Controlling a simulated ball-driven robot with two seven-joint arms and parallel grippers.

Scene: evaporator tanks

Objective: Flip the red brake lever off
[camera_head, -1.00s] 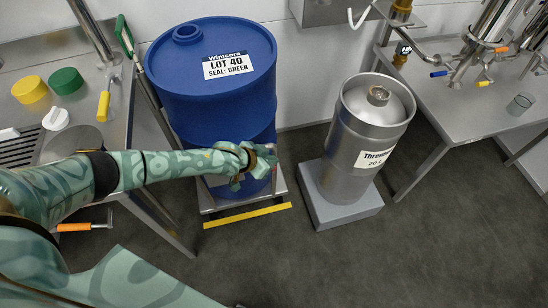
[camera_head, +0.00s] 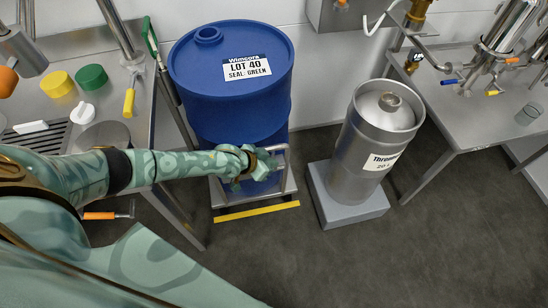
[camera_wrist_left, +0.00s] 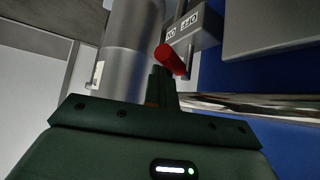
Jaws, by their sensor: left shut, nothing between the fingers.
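In the left wrist view the red brake lever (camera_wrist_left: 170,58) sticks out of a grey block (camera_wrist_left: 194,38) marked OFF and ON. My left gripper (camera_wrist_left: 162,78) is shut and empty, its dark fingertips right at the lever's near end. I cannot tell whether they touch. In the head view my left gripper (camera_head: 262,166) is at the front of the dolly (camera_head: 229,197) that carries the blue drum (camera_head: 225,100). The red lever is hidden there behind the gripper. My right gripper is not in view.
A steel keg (camera_head: 365,150) stands on a grey base (camera_head: 345,209) right of the dolly. A steel bench with yellow lid (camera_head: 61,84) and green lid (camera_head: 91,77) is at the left, another table (camera_head: 468,120) at the right. The floor in front is clear.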

